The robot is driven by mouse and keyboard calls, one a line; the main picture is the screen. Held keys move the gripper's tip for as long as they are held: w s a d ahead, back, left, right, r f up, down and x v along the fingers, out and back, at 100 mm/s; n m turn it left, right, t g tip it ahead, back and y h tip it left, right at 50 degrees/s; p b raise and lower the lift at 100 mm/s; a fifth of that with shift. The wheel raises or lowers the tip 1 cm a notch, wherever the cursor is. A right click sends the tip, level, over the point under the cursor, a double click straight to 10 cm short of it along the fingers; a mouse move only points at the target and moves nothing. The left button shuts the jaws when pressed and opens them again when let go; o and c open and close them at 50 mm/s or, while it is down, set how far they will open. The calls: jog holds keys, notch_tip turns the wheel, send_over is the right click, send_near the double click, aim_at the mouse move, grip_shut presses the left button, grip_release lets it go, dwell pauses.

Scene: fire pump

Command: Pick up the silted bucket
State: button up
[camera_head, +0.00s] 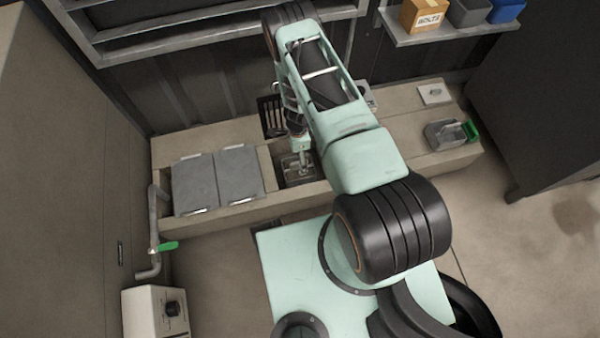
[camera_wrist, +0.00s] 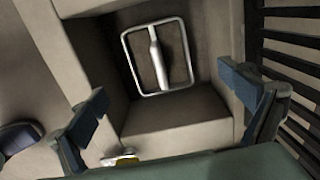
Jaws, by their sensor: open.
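A square metal frame with a bar across it (camera_wrist: 157,58) lies down in a recess in the wrist view, with dark brown inside it. It looks like the top of the silted bucket, but I cannot make out its walls. In the head view it shows small in the open pit (camera_head: 291,163), partly covered by my gripper (camera_head: 301,160). In the wrist view my gripper (camera_wrist: 166,102) is open. Its two fingers stand apart on either side of the recess, with nothing between them. The frame lies beyond the fingertips, apart from them.
Two grey cover plates (camera_head: 217,180) lie left of the pit. A dark slatted grate (camera_wrist: 292,50) is at the recess's right. A grey metal box with a green part (camera_head: 447,134) stands on the ledge at the right. A pipe with a green lever (camera_head: 164,247) is at the left.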

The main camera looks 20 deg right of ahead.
jog(key=f, duration=0.1)
jog(key=f+b, duration=0.1)
jog(key=f, duration=0.3)
jog(key=shift+s+d+f+b, duration=0.15)
jog(key=shift+d+f+b, duration=0.1)
jog(key=shift+b, duration=0.15)
notch_tip(320, 180, down, 6)
jog(key=b, duration=0.3)
jog(key=shift+a+f, duration=0.1)
jog(key=shift+f, duration=0.15)
jog(key=shift+r, duration=0.15)
jog(key=c, duration=1.8)
